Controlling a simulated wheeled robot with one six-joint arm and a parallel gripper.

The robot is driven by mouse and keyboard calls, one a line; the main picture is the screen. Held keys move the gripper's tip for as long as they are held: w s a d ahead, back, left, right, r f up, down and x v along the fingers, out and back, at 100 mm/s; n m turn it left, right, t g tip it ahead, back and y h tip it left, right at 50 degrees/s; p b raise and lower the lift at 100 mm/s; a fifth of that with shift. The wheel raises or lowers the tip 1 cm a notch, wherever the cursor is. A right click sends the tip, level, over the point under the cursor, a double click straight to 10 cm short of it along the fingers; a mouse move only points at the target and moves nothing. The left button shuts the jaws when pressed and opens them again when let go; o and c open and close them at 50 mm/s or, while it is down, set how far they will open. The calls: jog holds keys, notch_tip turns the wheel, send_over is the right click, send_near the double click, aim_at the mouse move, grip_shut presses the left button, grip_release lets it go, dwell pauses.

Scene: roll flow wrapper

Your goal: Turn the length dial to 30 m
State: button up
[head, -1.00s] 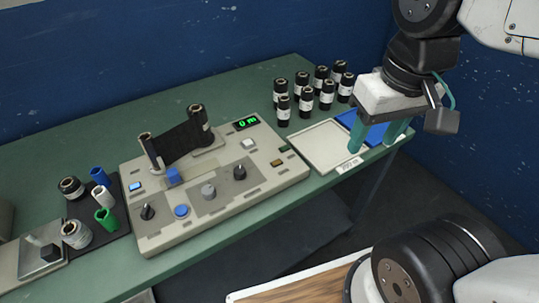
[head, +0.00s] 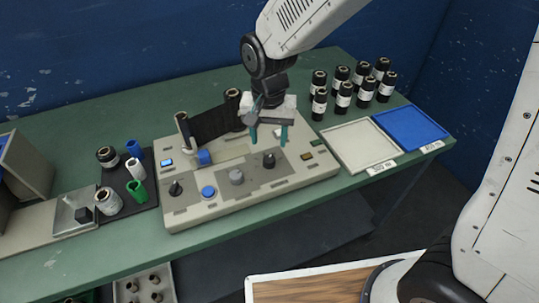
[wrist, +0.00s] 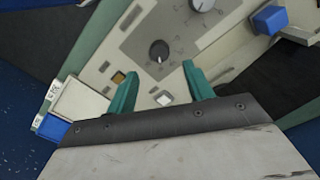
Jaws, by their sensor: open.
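The wrapper console (head: 190,212) has a black knob (head: 269,160) at its right, a grey knob (head: 237,177) in the middle and another black knob (head: 175,188) at its left. I cannot read which is the length dial. In the wrist view the right black knob (wrist: 159,51) has a white pointer line and dial marks around it. My gripper (head: 268,140) is open and empty, fingers pointing down above the right black knob, apart from it. In the wrist view the fingertips (wrist: 156,75) stand apart just below that knob. The arm hides the length display.
A black film (head: 212,122) stretches between two upright rolls behind the knobs. A white tray (head: 360,146), a blue tray (head: 412,128) and several black rolls (head: 343,97) stand at right.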

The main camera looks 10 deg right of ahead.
aim_at(269, 159)
notch_tip(269, 159, down, 7)
jog(key=shift+f, duration=0.2)
dwell(0.3)
jog(key=c, duration=1)
